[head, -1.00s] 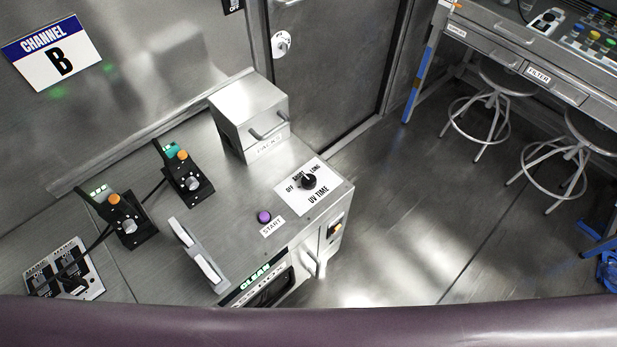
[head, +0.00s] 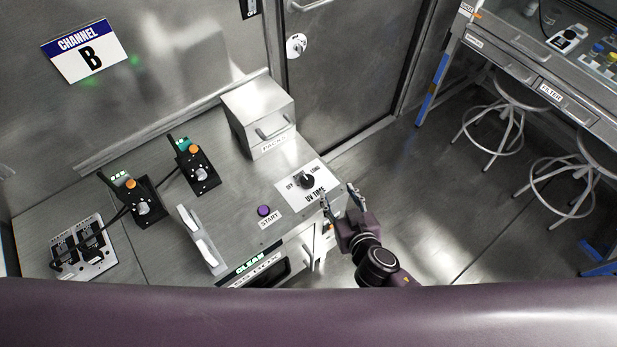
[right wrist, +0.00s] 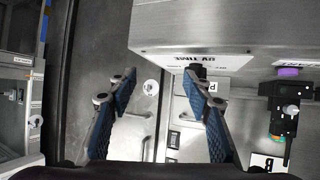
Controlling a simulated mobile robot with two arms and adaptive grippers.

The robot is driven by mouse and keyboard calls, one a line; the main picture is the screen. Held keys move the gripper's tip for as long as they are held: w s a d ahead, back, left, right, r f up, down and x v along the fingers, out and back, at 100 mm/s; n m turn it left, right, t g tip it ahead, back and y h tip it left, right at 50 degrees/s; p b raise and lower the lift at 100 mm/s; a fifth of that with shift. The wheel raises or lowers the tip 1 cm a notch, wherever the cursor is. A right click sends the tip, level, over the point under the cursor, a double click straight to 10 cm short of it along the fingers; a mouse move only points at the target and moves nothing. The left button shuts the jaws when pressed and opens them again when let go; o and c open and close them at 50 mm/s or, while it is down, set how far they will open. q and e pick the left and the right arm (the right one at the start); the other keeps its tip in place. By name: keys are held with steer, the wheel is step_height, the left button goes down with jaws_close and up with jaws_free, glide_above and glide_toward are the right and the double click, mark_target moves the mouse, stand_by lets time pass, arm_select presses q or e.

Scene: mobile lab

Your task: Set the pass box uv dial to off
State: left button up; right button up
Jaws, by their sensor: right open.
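The UV dial is a black knob (head: 307,181) on a white UV TIME plate (head: 294,195) on top of the steel pass box (head: 235,232). The plate reads OFF at left and LONG at right; the knob seems to point up between them, but its exact setting is too small to tell. My right gripper (head: 339,197) is open and empty, just right of the plate at the box's front corner, apart from the knob. In the right wrist view its fingers (right wrist: 158,78) are spread, and the dark knob (right wrist: 197,71) shows beyond the right fingertip, partly hidden. My left gripper is out of view.
A purple START button (head: 264,211) is left of the dial. A steel PACKS box (head: 258,112) stands behind it. Two black controllers (head: 197,170) (head: 138,200) and a handle (head: 200,240) are farther left. Stools (head: 497,125) stand at right; the floor between is open.

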mark_target(309, 182)
steer(key=a+y, duration=0.1)
steer(key=a+n+y, duration=0.1)
steer(key=a, duration=0.1)
steer(key=a+r+y, duration=0.1)
steer(key=a, duration=0.1)
steer(key=shift+s+a+n, duration=0.1)
steer(key=shift+s+n, duration=0.05)
steer(key=shift+n, duration=0.25)
steer(key=shift+p+x, duration=0.35)
steer(key=shift+x, duration=3.35)
steer(key=shift+f, duration=0.1)
steer(key=shift+c, duration=0.6)
steer(key=c, duration=1.1)
